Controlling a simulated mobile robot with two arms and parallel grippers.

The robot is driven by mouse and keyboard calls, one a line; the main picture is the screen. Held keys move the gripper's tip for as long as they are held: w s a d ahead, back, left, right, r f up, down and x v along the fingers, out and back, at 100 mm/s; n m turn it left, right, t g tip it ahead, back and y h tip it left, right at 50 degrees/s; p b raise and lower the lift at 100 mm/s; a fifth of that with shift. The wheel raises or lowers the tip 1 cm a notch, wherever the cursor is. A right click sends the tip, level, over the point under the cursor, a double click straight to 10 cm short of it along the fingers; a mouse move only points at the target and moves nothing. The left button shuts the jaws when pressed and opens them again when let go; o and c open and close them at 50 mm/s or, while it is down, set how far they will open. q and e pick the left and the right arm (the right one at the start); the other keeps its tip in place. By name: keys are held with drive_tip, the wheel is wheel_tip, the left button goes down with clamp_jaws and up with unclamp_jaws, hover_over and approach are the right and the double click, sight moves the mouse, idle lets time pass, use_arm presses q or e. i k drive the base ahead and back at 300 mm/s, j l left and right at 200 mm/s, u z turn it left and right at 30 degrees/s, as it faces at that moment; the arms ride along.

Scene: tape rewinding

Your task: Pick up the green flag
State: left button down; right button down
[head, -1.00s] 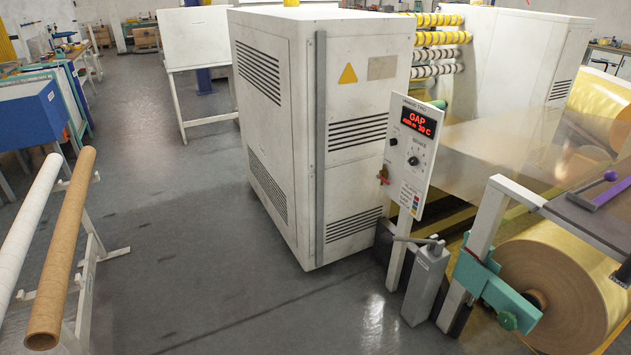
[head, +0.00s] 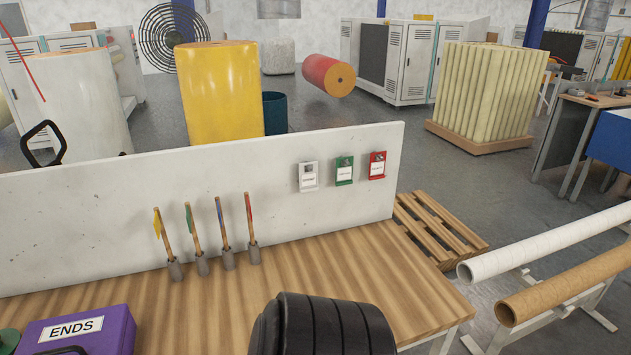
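The green flag (head: 189,219) stands upright, leaning slightly, in a small grey holder (head: 202,264) on the wooden bench (head: 330,258). Its cloth is furled close to a thin wooden stick. It is second from the left in a row in front of the white back panel. A yellow flag (head: 157,224) is on its left. A blue flag (head: 220,212) and a red flag (head: 248,206) are on its right. Neither of my grippers shows in the head view.
A purple box (head: 118,330) labelled ENDS sits at the bench's front left. A black ribbed round object (head: 330,325) fills the bottom middle; I cannot tell what it is. The panel (head: 90,215) closes the back. A pallet (head: 440,228) lies right of the bench.

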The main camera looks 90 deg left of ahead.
sight(189, 218)
drive_tip(key=u, duration=3.45)
